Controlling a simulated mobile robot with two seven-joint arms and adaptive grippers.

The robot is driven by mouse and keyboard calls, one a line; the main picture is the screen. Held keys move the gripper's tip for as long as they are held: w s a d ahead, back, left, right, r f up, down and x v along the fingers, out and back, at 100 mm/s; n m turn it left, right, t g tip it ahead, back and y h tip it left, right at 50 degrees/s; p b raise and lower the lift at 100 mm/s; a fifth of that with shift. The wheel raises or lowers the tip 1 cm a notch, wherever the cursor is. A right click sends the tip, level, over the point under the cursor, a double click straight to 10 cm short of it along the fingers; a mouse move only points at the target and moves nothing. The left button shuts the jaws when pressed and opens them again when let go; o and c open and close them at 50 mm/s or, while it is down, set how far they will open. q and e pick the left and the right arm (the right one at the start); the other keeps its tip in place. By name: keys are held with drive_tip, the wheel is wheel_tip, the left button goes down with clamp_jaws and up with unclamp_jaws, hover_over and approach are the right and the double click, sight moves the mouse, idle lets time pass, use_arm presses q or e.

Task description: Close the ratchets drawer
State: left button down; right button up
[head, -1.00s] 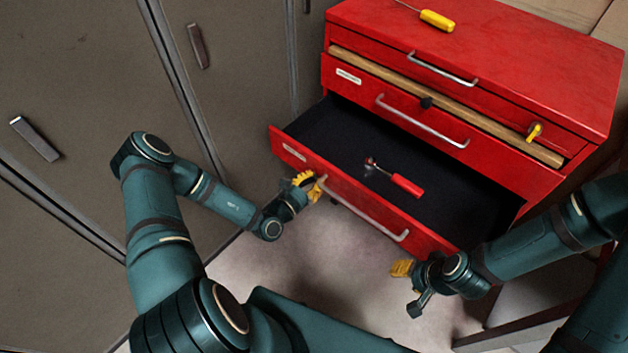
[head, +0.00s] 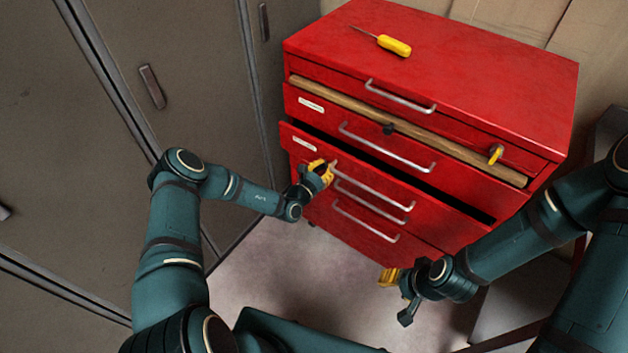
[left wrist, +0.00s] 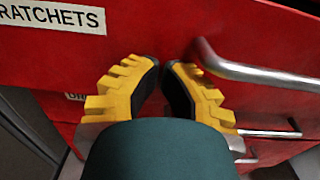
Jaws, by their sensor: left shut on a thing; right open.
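The ratchets drawer (head: 300,145) is the third front down on the red tool chest and stands a little open, with a narrow dark gap along its top edge. Its label, reading "RATCHETS" with the first letter cut off, shows in the left wrist view (left wrist: 58,16). My left gripper (head: 328,170) is at the left end of the drawer's metal handle (head: 372,185). In the left wrist view its yellow fingers (left wrist: 162,75) are close together against the red front, beside the handle's end; what lies between them is hidden. My right gripper (head: 388,277) is open, low in front of the chest and apart from it.
A yellow-handled screwdriver (head: 393,46) lies on the chest top. A wooden bar (head: 440,143) runs across the chest front above the second drawer. More closed drawers are below. Grey lockers (head: 190,60) stand at left. The floor (head: 270,265) in front is clear.

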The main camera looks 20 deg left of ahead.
use_arm(q)
drive_tip(key=x, duration=0.4)
drive_tip(key=shift+b, duration=0.3)
use_arm(e)
drive_tip(key=shift+f, duration=0.4)
use_arm(q)
drive_tip(key=shift+w+r, duration=0.15)
